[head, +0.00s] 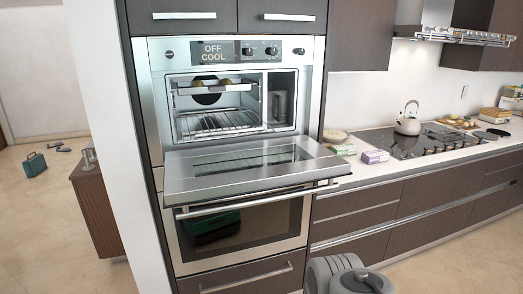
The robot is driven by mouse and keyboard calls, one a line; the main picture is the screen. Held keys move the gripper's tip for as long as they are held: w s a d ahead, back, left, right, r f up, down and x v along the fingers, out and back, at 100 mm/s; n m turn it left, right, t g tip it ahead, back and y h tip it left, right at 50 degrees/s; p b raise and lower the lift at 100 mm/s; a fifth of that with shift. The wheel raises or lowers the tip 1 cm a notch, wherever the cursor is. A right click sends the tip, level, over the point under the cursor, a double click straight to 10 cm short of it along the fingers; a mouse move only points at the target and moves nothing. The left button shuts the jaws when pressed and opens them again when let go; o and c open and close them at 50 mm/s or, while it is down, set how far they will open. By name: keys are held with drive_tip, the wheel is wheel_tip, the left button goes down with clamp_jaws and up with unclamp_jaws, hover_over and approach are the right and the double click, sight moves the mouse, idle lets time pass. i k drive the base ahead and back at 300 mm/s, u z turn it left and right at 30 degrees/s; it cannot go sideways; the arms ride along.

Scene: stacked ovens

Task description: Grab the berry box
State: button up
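A small purple and white box (375,156) lies on the counter just right of the oven column, near the front edge. It may be the berry box, but its label is too small to read. A similar pale box with a green tint (343,150) lies just left of it. Grey rounded parts of my own arm show at the bottom edge, below and in front of the counter. My gripper's fingers are not in view.
The upper oven's door (250,172) is open and juts out left of the boxes. A kettle (408,122) stands on the cooktop (390,141). A round tan item (335,136) lies behind the boxes. More items crowd the counter's far right. Floor at the lower right is clear.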

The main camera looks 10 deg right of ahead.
sight(374, 157)
drive_tip(key=i, duration=1.05)
drive_tip(key=z, duration=1.9)
drive_tip(key=i, duration=2.4)
drive_tip(key=u, duration=3.8)
